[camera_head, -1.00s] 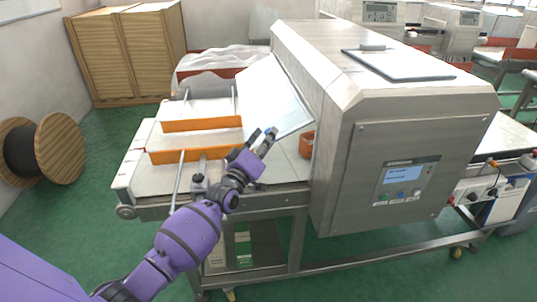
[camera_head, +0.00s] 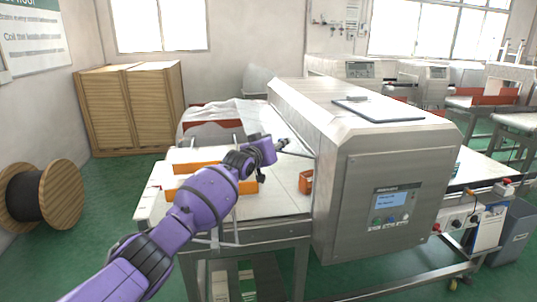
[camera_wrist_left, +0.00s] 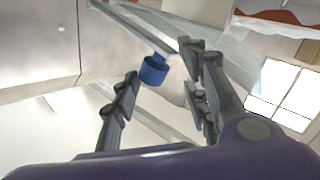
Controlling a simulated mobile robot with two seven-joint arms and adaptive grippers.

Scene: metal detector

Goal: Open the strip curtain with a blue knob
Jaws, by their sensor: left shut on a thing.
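My left gripper (camera_head: 284,147) is at the left opening of the metal detector (camera_head: 385,185), raised above the conveyor (camera_head: 270,205). In the left wrist view, the blue knob (camera_wrist_left: 154,71) lies between the fingers of the left gripper (camera_wrist_left: 160,64), which is shut on it. The knob joins a thin, pale curtain panel (camera_wrist_left: 138,24) that runs across the top of that view. In the head view the panel shows only as a thin edge by the gripper, and the knob cannot be made out. My right gripper is not in view.
A wooden cable reel (camera_head: 62,195) and a slatted cabinet (camera_head: 130,110) stand at the left.

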